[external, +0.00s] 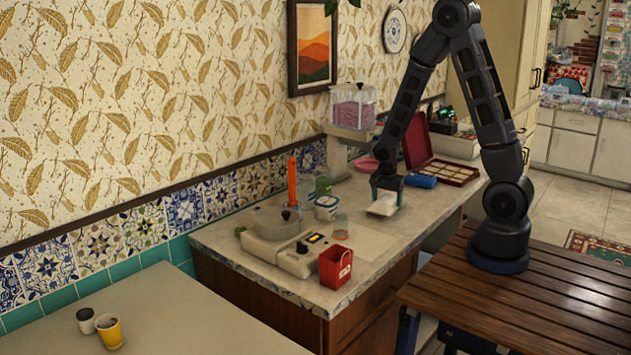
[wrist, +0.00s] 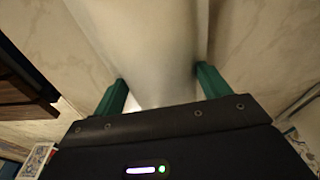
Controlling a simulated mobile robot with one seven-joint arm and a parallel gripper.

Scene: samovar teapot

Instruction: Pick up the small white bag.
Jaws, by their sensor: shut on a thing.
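The small white bag (external: 383,204) is on or just above the stone counter, under my gripper (external: 387,186); I cannot tell whether it touches the counter. In the wrist view the bag (wrist: 150,50) fills the middle, large and pale. The two green fingers of my gripper (wrist: 160,92) stand on either side of it, shut on it. The bag's lower part is hidden behind the gripper body in the wrist view.
A blue roll (external: 421,180) and an open red box (external: 440,160) lie right of my gripper. Bare counter lies in front.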

